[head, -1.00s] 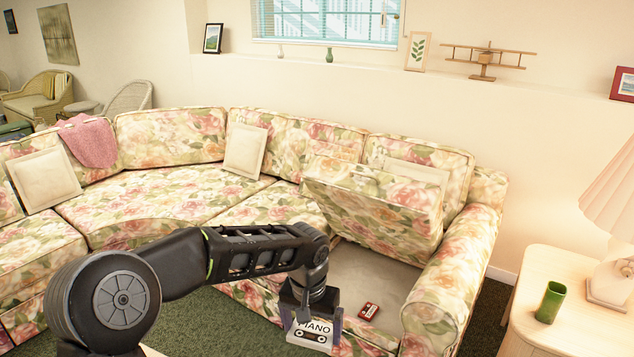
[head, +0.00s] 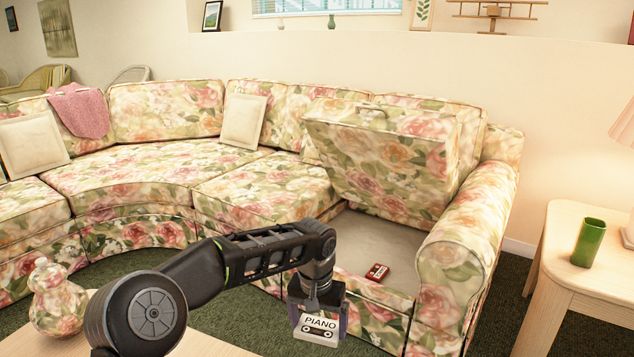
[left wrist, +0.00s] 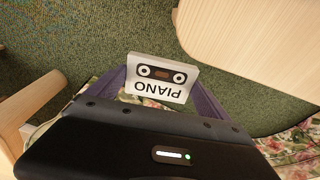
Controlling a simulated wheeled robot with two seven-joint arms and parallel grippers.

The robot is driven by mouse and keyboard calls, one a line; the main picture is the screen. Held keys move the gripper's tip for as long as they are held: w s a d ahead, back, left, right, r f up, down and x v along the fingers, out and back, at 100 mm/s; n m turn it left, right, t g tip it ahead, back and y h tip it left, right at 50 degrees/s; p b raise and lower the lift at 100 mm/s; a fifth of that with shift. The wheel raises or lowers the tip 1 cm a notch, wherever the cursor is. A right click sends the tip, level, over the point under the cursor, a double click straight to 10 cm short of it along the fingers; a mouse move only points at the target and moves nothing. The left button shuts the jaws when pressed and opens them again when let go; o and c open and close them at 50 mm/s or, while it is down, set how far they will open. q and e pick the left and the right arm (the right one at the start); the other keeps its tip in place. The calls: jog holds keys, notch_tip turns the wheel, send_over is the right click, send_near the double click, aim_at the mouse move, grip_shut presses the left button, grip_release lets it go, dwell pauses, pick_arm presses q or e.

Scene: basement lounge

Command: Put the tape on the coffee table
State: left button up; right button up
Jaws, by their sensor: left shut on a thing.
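My left gripper (head: 320,300) is shut on a white tape marked PIANO (head: 317,328), with a dark cassette picture on it. It holds the tape in the air in front of the sofa. In the left wrist view the tape (left wrist: 160,78) sits between the purple fingers, its lettering upside down, with green carpet behind it. The pale wooden coffee table (head: 195,343) shows in part at the bottom left of the head view, below my arm. A pale wooden top at the upper right of the left wrist view (left wrist: 260,50) appears to be the same table. My right gripper is out of view.
A floral vase (head: 58,300) stands on the coffee table's left part. A red cassette (head: 377,272) lies in the sofa's open seat base, under a raised cushion (head: 385,160). A side table (head: 575,255) with a green cup (head: 588,243) stands at the right.

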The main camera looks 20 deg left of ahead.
aim_at(318, 327)
pick_arm(q)
jog(key=f, duration=0.1)
jog(key=f+b, duration=0.2)
jog(key=shift+w+f, duration=0.3)
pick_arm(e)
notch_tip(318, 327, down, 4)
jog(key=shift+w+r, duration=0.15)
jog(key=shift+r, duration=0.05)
pick_arm(q)
jog(key=s+a+f+p, duration=0.1)
jog(key=s+a, duration=0.5)
jog(key=a, duration=0.3)
jog(key=s+a+f+m, duration=0.1)
jog(key=s+a, duration=0.5)
jog(key=a, duration=0.2)
jog(key=shift+s+a+p, duration=0.25)
jog(key=shift+a+p, duration=0.1)
jog(key=shift+a, duration=0.05)
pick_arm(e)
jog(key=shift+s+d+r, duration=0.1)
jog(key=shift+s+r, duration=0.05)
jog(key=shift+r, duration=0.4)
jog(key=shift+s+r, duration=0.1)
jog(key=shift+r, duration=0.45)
pick_arm(q)
jog(key=shift+f, duration=0.1)
